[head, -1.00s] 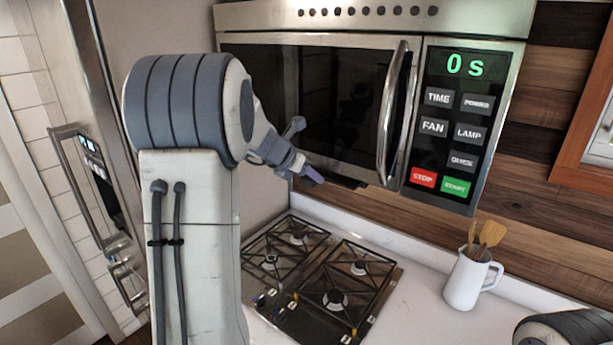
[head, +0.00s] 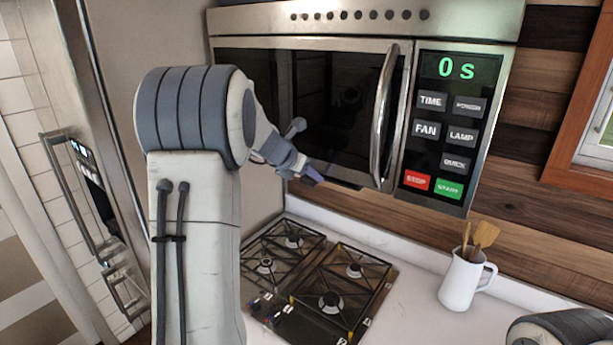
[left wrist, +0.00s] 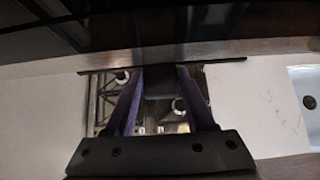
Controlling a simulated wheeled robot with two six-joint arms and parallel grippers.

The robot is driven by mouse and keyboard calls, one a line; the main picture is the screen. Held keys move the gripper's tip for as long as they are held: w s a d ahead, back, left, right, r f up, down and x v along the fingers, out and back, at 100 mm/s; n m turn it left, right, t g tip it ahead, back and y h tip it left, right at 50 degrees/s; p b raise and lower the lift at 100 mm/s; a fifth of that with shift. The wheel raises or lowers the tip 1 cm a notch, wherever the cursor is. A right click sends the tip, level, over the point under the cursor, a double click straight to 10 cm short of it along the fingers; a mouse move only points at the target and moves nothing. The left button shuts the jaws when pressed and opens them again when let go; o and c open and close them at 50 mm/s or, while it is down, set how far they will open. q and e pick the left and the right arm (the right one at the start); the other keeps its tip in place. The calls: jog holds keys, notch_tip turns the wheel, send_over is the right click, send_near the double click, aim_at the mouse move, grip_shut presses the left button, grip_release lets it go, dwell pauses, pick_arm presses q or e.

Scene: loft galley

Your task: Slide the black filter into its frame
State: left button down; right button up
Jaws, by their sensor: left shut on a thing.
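My left gripper (head: 313,175) is just under the lower front edge of the microwave (head: 300,110), left of its door handle. It is shut on the black filter, which shows as a thin dark strip (head: 345,184) beside the fingertips. In the left wrist view, the purple fingers (left wrist: 165,100) hold the filter's dark grip part (left wrist: 160,84) between them. The filter's thin, wide edge (left wrist: 220,62) spreads to both sides beyond the fingertips. The filter's frame cannot be made out; the microwave's underside is hidden in the head view. My right gripper is out of view.
A gas cooktop (head: 320,285) with several burners lies below the gripper. A white jug (head: 462,280) with wooden utensils stands on the counter (head: 405,300) to the right. The steel fridge (head: 115,130) stands at left. Counter between cooktop and jug is clear.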

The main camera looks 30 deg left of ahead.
pick_arm(q)
jog(key=shift+w, duration=0.45)
jog(key=shift+c, duration=0.9)
grip_release()
jog(key=b+v, duration=0.2)
jog(key=v, duration=0.8)
jog(key=shift+s+r+b, duration=0.2)
jog(key=shift+b, duration=0.2)
